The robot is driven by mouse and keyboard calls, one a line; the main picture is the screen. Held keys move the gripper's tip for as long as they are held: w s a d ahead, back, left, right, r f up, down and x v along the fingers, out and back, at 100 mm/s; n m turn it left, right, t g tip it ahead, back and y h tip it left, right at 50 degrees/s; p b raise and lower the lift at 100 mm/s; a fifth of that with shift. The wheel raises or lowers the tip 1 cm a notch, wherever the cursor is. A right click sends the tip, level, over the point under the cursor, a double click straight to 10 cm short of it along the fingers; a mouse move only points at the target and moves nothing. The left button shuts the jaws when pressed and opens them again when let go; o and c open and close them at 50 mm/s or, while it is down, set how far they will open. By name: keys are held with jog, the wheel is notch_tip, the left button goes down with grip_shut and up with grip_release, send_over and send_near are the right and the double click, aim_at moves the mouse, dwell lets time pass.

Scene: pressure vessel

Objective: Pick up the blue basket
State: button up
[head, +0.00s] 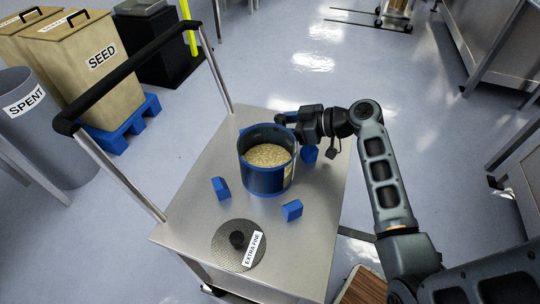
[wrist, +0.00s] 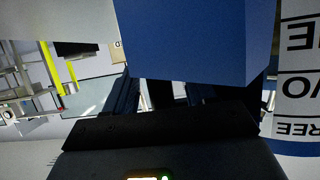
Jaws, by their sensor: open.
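The blue basket (head: 262,181) is a round tub with a blue rim, filled with pale grain. It stands on the metal cart top in the head view. My gripper (head: 288,119) is at the basket's far right rim, with its jaws open. In the wrist view a large blue surface (wrist: 195,40) lies right in front of the jaws and partly hides the fingertips. I cannot tell from these frames whether the jaws touch the basket. A white label with black letters (wrist: 299,85) shows at the right of the wrist view.
The metal cart (head: 185,222) also carries blue blocks (head: 220,188), (head: 291,210) and (head: 310,153) around the basket, and a round mesh lid (head: 228,255) with a black knob in front. The cart's black push handle (head: 120,72) rises at left. A SEED bin (head: 90,70) and a SPENT bin (head: 30,125) stand beyond.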

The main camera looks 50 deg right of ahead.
jog(key=shift+c, duration=0.2)
grip_shut()
dwell(0.4)
